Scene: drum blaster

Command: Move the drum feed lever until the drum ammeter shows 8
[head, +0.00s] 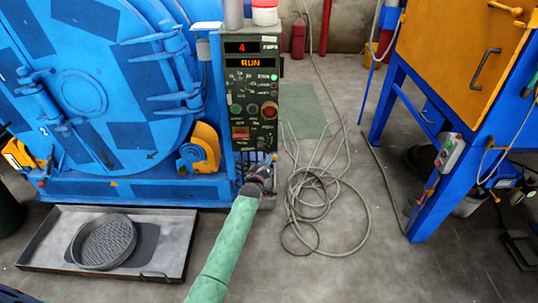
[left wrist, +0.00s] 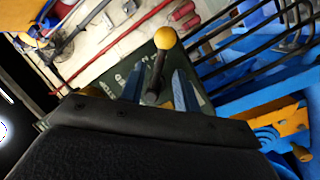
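The drum ammeter (head: 242,47) at the top of the dark control panel (head: 262,92) shows a red 4 in the head view. My left gripper (head: 265,163) is at the lower part of this panel, at the end of my green-sleeved arm. In the left wrist view the feed lever (left wrist: 156,72) has a dark shaft and a yellow ball knob (left wrist: 165,38). The two blue fingers of my left gripper (left wrist: 158,86) stand open on either side of the shaft, with gaps visible. The lever is hard to make out in the head view. My right gripper is not in view.
The display below the ammeter (head: 250,63) reads RUN. The blue drum machine (head: 85,95) stands left of the panel. A grey tray (head: 35,262) with a round mesh lies in front. Coiled cables (head: 322,200) lie on the floor to the right, before a blue-legged orange cabinet (head: 450,50).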

